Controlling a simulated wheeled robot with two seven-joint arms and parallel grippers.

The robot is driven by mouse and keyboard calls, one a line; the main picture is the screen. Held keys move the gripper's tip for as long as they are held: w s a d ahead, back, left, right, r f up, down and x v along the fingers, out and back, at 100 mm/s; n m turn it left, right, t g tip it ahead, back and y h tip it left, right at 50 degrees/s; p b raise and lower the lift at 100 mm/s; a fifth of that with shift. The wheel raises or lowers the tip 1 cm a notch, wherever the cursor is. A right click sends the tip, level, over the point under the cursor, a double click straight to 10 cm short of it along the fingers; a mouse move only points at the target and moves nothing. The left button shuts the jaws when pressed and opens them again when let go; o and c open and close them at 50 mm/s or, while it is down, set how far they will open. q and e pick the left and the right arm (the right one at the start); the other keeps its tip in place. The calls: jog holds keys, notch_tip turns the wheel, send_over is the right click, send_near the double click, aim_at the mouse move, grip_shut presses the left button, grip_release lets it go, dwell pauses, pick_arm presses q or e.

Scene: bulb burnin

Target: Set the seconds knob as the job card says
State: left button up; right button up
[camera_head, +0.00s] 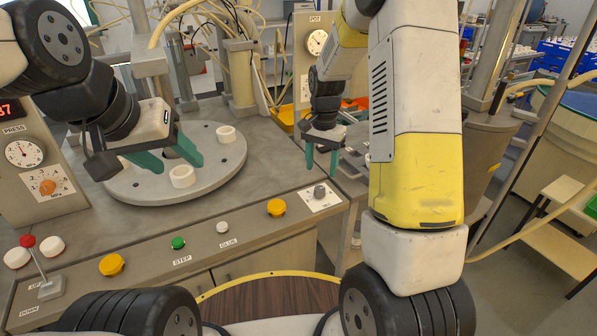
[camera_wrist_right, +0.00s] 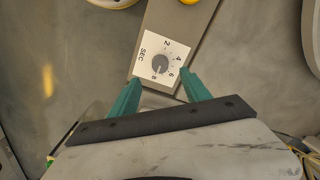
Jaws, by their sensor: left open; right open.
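The seconds knob (camera_head: 320,191) is a small grey knob on a white plate at the right end of the console front. In the right wrist view, the knob (camera_wrist_right: 160,63) sits on a dial marked SEC with 2, 4, 6 and 8. Its pointer seems to face the 8, but the mark is small. My right gripper (camera_head: 320,174) is open, fingers down, above the knob; in its wrist view the fingertips (camera_wrist_right: 162,77) lie either side of the dial's lower part, apparently not touching the knob. My left gripper (camera_head: 180,167) is open over the turntable. I see no readable job card.
The round grey turntable (camera_head: 128,188) carries several white rings, one (camera_head: 182,176) near my left fingers. Along the console front are a yellow button (camera_head: 276,208), a white GLUE button (camera_head: 222,228), a green STEP button (camera_head: 178,243) and a red-topped lever (camera_head: 27,241). A press gauge (camera_head: 25,153) stands at left.

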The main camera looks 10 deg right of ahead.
aim_at(320, 188)
notch_tip(320, 188, down, 8)
jog(key=shift+r, duration=0.1)
dwell(0.4)
jog(key=shift+c, duration=0.3)
grip_shut()
jog(key=shift+n, duration=0.3)
jog(key=n, duration=0.5)
jog(key=shift+n, duration=0.3)
jog(key=n, duration=0.5)
jog(key=shift+n, duration=0.4)
